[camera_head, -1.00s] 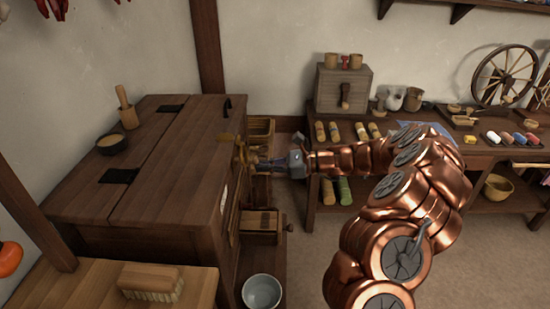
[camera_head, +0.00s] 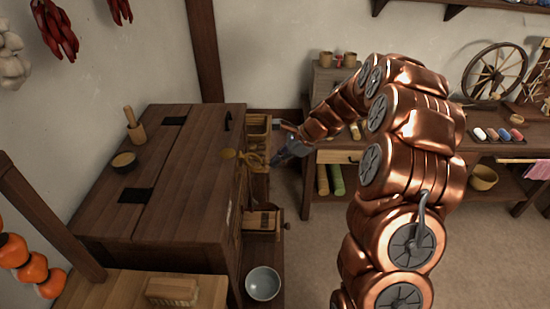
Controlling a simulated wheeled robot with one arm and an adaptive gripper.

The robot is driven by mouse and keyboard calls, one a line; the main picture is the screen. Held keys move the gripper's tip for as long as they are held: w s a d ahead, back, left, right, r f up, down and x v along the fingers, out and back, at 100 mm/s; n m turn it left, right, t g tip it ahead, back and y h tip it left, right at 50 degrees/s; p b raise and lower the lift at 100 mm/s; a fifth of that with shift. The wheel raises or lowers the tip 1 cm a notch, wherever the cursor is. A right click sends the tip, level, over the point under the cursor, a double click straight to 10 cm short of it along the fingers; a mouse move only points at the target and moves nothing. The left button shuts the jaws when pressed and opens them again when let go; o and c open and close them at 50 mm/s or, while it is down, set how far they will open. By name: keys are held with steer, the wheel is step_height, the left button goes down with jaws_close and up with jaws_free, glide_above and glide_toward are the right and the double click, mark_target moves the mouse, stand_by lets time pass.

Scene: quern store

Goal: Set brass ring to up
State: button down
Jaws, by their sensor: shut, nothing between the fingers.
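The brass ring (camera_head: 254,158) is on the front face of the dark wooden chest (camera_head: 180,195), just below the lid's front edge. It appears to stick out from the front, but it is small and its exact angle is hard to tell. My gripper (camera_head: 275,162) is just to the right of the ring, pointing down and left. Its fingers look closed and empty. They are very near the ring, and I cannot tell whether they touch it.
A metal bowl (camera_head: 263,284) is low in front of the chest. A workbench (camera_head: 335,155) stands behind my arm. Open floor lies at the lower right.

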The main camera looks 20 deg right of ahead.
mark_target(267, 159)
steer(key=shift+r+p, duration=1.4)
steer(key=shift+r, duration=0.8)
steer(key=shift+a+r+p, duration=0.3)
steer(key=shift+r+p, duration=0.05)
steer(key=shift+r, duration=0.55)
steer(key=shift+w+a, duration=0.2)
steer(key=shift+a, duration=0.1)
steer(key=shift+d+f, duration=0.2)
